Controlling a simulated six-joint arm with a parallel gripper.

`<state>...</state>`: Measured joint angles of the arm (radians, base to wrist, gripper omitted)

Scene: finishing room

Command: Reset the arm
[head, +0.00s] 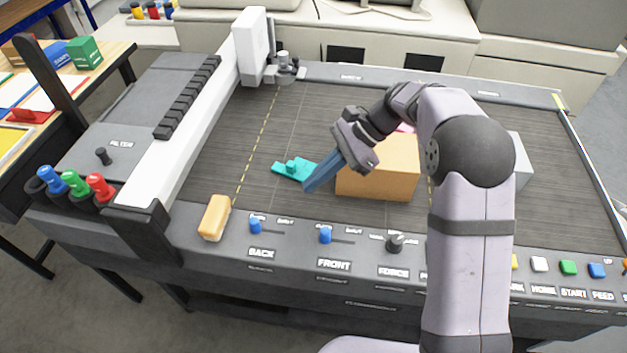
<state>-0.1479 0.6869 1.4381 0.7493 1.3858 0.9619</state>
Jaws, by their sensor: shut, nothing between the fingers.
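My gripper (323,173) is shut and empty, its blue-grey fingers pointing down and to the left. It is over the dark bed of the machine, just right of a flat teal piece (293,169) with a small raised knob. I cannot tell whether the fingertips touch the bed. My arm reaches in from the front right and bends down at the wrist. An orange-tan box (380,175) stands on the bed right behind and beside the gripper. My wrist and forearm hide part of the box's top and something pink on it.
A white gantry (205,110) crosses the bed at left, carrying a tool head (251,45). A tan block (214,217) lies on the front edge near labelled knobs and buttons. A light grey block (521,160) is partly hidden behind my arm. The bed's back middle is clear.

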